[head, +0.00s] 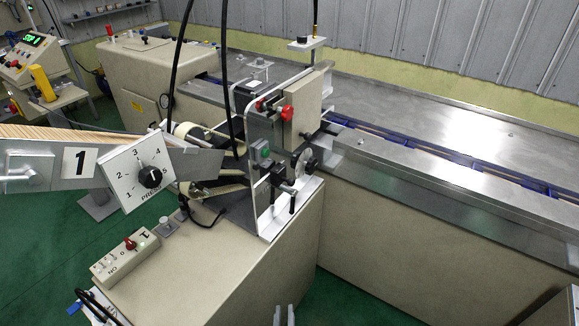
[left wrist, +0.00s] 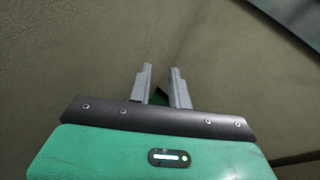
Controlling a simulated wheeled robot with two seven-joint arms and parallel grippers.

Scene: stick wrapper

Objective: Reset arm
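My left gripper (head: 284,316) shows at the bottom middle of the head view as two grey fingertips with a narrow gap between them. In the left wrist view its two grey fingers (left wrist: 160,70) stand apart with nothing between them. A plain beige surface lies beyond them, with a small patch of green behind the gap. The gripper is in front of the stick wrapper machine (head: 235,262) and low in the view, apart from its controls. My right gripper is not in view.
A press dial panel (head: 138,172), a switch box (head: 124,255) and the wrapper head with a red knob (head: 287,113) stand on the left and middle. A long metal conveyor (head: 450,175) runs right. Green floor (head: 345,300) shows beside the beige cabinets.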

